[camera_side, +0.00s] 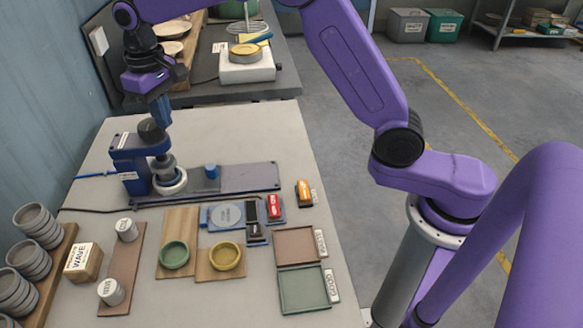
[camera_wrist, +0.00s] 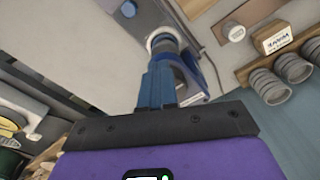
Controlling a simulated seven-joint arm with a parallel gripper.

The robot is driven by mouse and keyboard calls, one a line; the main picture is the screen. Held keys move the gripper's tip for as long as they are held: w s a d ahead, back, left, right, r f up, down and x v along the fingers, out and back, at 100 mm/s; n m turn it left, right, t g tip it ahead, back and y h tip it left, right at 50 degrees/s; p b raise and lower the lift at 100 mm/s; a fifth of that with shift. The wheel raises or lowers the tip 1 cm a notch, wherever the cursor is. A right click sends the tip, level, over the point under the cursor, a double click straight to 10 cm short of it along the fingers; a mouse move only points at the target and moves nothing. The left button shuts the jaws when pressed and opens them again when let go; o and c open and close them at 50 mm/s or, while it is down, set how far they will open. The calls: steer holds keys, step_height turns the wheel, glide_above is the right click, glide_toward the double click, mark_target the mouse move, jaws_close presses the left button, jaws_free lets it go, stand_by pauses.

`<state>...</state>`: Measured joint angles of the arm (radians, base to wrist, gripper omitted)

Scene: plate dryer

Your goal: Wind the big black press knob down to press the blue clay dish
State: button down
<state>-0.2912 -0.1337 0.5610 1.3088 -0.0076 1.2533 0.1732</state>
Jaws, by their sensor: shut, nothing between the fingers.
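The blue press (camera_side: 130,160) stands at the left of the table, with its long base plate reaching right. Its big black knob (camera_side: 151,131) is on top. My gripper (camera_side: 162,120) points down with blue fingers shut and empty, close over the knob; I cannot tell whether they touch. In the wrist view the shut fingers (camera_wrist: 158,88) lie in front of the press (camera_wrist: 190,80), and the knob is hidden or unclear. Below the press head is a pale ring (camera_side: 170,183). I cannot make out a blue clay dish there.
A green dish (camera_side: 174,254) and a yellow dish (camera_side: 226,256) sit on boards in front. A blue peg (camera_side: 212,171) stands on the press base. Stacked grey bowls (camera_side: 38,225) and a WAVE block (camera_side: 83,261) are at left.

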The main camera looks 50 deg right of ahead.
steer(key=r, duration=0.5)
steer(key=shift+s+a, duration=0.25)
steer(key=shift+s, duration=0.05)
steer(key=shift+r, duration=0.1)
step_height(320, 180, down, 6)
steer(key=shift+w+d, duration=0.25)
steer(key=shift+w, duration=0.05)
stand_by(0.8)
steer(key=shift+w, duration=0.15)
stand_by(0.5)
